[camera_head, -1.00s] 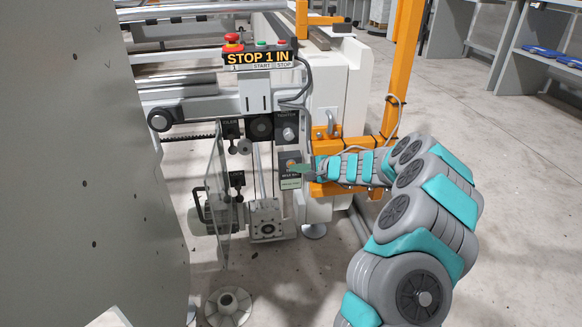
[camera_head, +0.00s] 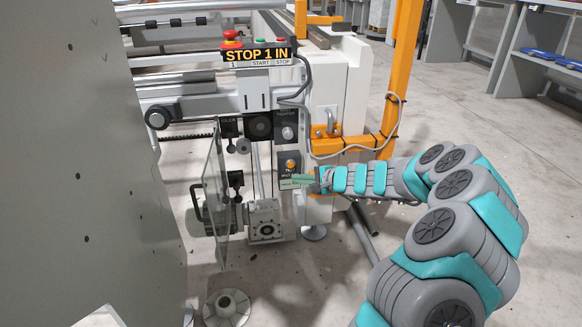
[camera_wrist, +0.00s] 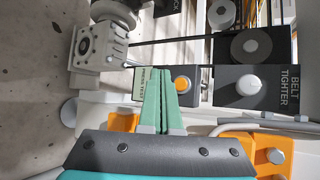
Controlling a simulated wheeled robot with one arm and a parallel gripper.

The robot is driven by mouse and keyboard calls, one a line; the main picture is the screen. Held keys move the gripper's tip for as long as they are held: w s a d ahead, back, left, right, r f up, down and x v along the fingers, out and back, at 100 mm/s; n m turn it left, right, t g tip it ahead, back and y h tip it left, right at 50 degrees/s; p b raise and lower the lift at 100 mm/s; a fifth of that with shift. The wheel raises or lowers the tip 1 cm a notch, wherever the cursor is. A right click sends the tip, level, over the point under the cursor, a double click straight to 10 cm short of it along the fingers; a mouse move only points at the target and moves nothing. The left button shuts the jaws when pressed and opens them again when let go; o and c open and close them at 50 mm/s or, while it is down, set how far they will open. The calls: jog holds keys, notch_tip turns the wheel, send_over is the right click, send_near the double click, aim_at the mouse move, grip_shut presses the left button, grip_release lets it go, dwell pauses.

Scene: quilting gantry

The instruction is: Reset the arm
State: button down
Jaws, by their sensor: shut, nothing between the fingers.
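My gripper (camera_head: 297,181) is shut and empty, its green fingers pressed together. In the head view the fingertips are just in front of the lower grey panel (camera_head: 285,163) with an orange button. In the wrist view the closed fingers (camera_wrist: 158,75) point at that panel's light label, left of the orange button (camera_wrist: 182,84). I cannot tell whether the fingertips touch the label. My arm (camera_head: 440,200) reaches in from the right, roughly level at the wrist.
The orange post and bracket (camera_head: 372,142) stand close above my wrist, with a grey cable looping near. A clear guard panel (camera_head: 216,195) stands open left of the motor gearbox (camera_head: 264,220). A BELT TIGHTER knob (camera_wrist: 249,84) sits beside the button. Open floor (camera_head: 520,130) lies to the right.

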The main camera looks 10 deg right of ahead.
jog(key=s+a+r+n+g+y, duration=0.35)
jog(key=s+a+r+n, duration=0.25)
jog(key=s+a+r, duration=0.6)
jog(key=s+a+n+g+h, duration=0.2)
jog(key=s+a+n+g, duration=0.3)
jog(key=s, duration=0.6)
jog(key=s+d+f+n+g+h, duration=0.1)
jog(key=s+d+f+n+h, duration=0.1)
jog(key=s, duration=0.6)
jog(key=s+d+f+n+g+h, duration=0.1)
jog(key=s+h, duration=0.1)
jog(key=s, duration=0.7)
jog(key=s+d+f+g+h, duration=0.15)
jog(key=s+d+h, duration=0.45)
jog(key=s+d, duration=0.75)
notch_tip(320, 180, up, 12)
jog(key=p, duration=1.2)
jog(key=shift+a+p, duration=0.35)
